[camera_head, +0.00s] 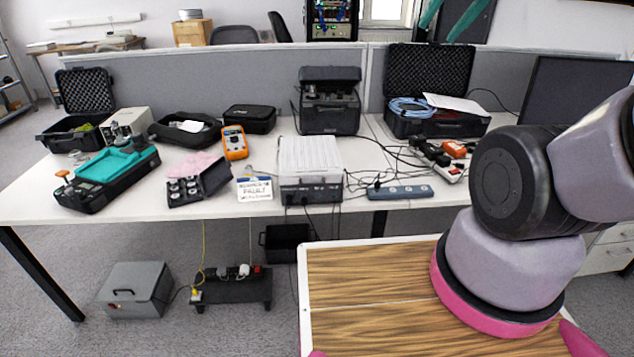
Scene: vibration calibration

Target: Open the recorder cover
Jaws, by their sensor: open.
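I cannot tell for sure which device is the recorder. A grey box-shaped device (311,190) with a pale ribbed top (308,156) sits at the middle front of the white table; its top looks shut. Left of it lies a small black case (214,178) with its lid raised and round pieces inside. A black and teal device (108,178) lies at the table's left. My arm rises at the right of the picture, apart from all of these. My gripper is not in view.
A white sign (254,189), an orange meter (234,142) and a blue power strip (399,192) lie near the ribbed device. Cables run to its right. Open black cases (331,117) stand behind. A wood-grain surface (365,290) fills the near foreground.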

